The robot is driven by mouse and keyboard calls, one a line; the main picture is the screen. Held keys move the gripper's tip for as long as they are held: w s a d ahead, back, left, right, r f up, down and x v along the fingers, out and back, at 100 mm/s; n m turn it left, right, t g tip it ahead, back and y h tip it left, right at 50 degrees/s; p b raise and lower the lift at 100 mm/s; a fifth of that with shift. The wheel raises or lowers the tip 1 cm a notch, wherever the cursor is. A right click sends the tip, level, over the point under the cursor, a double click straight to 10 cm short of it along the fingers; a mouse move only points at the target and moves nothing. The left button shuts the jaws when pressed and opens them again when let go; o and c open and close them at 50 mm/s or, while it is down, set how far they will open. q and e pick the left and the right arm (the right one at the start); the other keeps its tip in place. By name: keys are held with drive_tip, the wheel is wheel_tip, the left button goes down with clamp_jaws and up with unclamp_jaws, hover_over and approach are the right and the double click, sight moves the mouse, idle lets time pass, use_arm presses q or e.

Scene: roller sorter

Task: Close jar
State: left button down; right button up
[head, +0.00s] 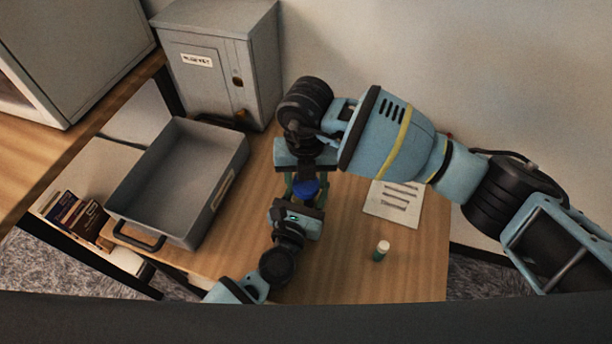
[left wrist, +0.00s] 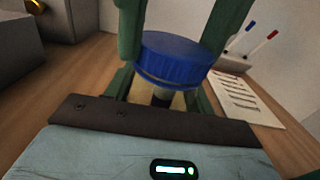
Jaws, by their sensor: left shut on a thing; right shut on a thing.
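A jar (left wrist: 160,98) with a blue lid (left wrist: 175,57) stands between my two grippers in the left wrist view. The lid, also in the head view (head: 305,188), sits over the jar's mouth; I cannot tell how tightly. My left gripper (head: 299,203) comes from the lower left and is shut on the jar body, mostly hidden in the head view. My right gripper (head: 304,176) reaches in from above right, its green fingers shut on either side of the lid. Something dark shows inside the jar.
A grey open bin (head: 184,224) with a handle stands at the left of the wooden table (head: 340,275). A metal cabinet (head: 212,75) is behind. A printed sheet (head: 394,204) and a small white-capped bottle (head: 381,251) lie to the right. Books (head: 76,217) are at far left.

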drive_tip(key=m, duration=0.2)
drive_tip(key=shift+m, duration=0.4)
drive_tip(key=o, duration=1.2)
drive_tip(key=shift+c, duration=0.2)
wheel_tip(320, 180, up, 12)
use_arm(q)
drive_tip(key=shift+c, duration=2.3)
unclamp_jaws()
drive_tip(key=shift+s, duration=0.1)
drive_tip(key=shift+b+v, duration=0.35)
drive_tip(key=shift+v, duration=3.5)
use_arm(e)
drive_tip(key=shift+f, duration=0.75)
